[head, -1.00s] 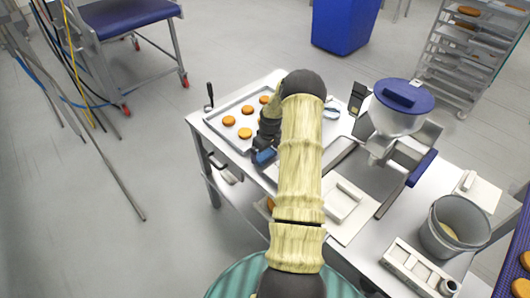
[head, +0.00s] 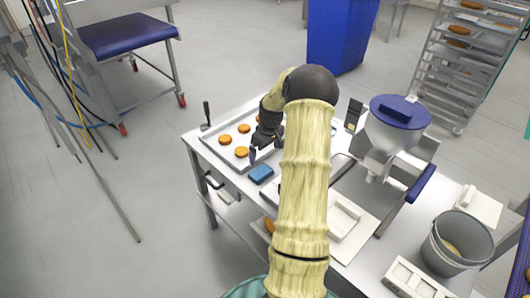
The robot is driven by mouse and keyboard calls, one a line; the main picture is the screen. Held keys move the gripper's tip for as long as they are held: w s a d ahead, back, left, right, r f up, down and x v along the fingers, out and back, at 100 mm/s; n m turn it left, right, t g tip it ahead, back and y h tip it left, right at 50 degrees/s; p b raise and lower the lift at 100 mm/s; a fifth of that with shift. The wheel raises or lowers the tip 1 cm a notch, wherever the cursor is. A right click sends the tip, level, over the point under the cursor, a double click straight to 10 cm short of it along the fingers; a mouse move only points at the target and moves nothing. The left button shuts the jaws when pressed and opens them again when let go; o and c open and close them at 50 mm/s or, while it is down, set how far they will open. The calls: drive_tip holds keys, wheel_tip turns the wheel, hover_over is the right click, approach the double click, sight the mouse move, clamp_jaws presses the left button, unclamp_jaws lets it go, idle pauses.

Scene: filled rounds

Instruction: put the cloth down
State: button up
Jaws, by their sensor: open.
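The blue cloth (head: 261,174) lies folded on the table, just in front of the baking tray. My gripper (head: 259,154) is just behind and above it, over the tray's near edge. Its jaws are open and empty, and a small gap shows between them and the cloth. My arm hides the table to the right of the cloth.
A tray (head: 214,150) of several orange-brown rounds stands on the steel table (head: 222,176). A dark-handled tool (head: 206,113) stands by its left edge. To the right are a blue-lidded hopper (head: 398,122), a white board (head: 352,232) and a grey bucket (head: 455,240).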

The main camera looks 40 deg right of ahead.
idle(0.4)
drive_tip(key=s+a+r, duration=0.1)
drive_tip(key=a+r, duration=0.3)
drive_tip(key=a, duration=0.6)
drive_tip(key=s+a+r, duration=0.2)
drive_tip(key=a+r, duration=0.1)
drive_tip(key=a, duration=0.6)
drive_tip(key=s+a+r+m, duration=0.1)
drive_tip(key=s+a+r, duration=0.2)
drive_tip(key=s+a, duration=1.1)
drive_tip(key=shift+s+a+r+t, duration=0.3)
drive_tip(key=shift+s+a+t, duration=0.1)
drive_tip(key=shift+s, duration=0.1)
drive_tip(key=shift+w, duration=0.1)
